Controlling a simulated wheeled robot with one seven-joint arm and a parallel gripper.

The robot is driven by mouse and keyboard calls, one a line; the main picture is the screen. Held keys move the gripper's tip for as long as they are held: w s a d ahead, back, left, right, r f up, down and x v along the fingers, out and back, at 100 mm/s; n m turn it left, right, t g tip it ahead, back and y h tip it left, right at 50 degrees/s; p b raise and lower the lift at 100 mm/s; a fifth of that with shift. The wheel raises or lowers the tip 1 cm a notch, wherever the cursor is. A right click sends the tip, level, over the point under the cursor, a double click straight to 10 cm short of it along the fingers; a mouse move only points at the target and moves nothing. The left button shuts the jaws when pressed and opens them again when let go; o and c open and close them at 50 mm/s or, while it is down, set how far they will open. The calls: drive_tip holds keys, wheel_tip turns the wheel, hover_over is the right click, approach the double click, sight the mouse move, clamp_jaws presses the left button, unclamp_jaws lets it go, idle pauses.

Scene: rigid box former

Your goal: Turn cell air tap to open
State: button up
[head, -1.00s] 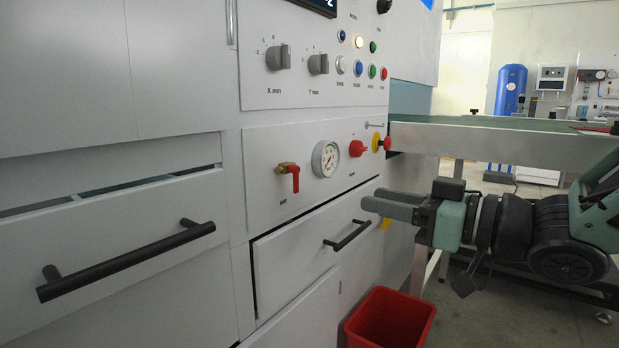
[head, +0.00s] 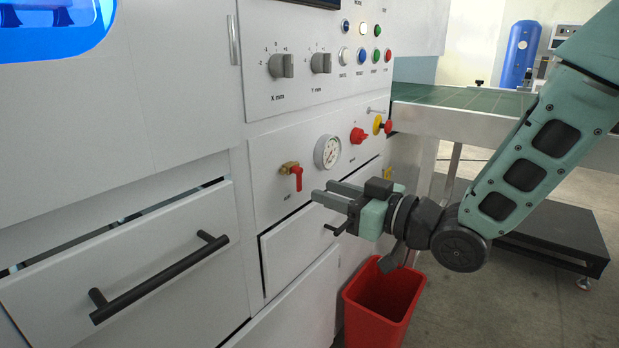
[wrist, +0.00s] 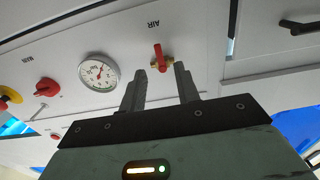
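The cell air tap is a brass valve (head: 287,168) with a red lever (head: 298,178) on the white front panel. In the head view its lever hangs down. In the wrist view the red lever (wrist: 159,56) and its brass body (wrist: 167,63) show under the "AIR" label, just beyond my fingertips. My gripper (head: 321,195) is to the right of the tap and slightly lower in the head view. In the wrist view my gripper (wrist: 160,82) has its fingers apart, empty, with the lever in line with the gap. I see no contact.
A round gauge (head: 328,152) and a red knob (head: 358,135) sit right of the tap. A drawer handle (head: 338,228) is close below my gripper. A larger black handle (head: 160,278) juts out lower left. A red bin (head: 358,310) stands on the floor below.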

sight(301, 183)
drive_tip(key=shift+x, duration=2.65)
clamp_jaws()
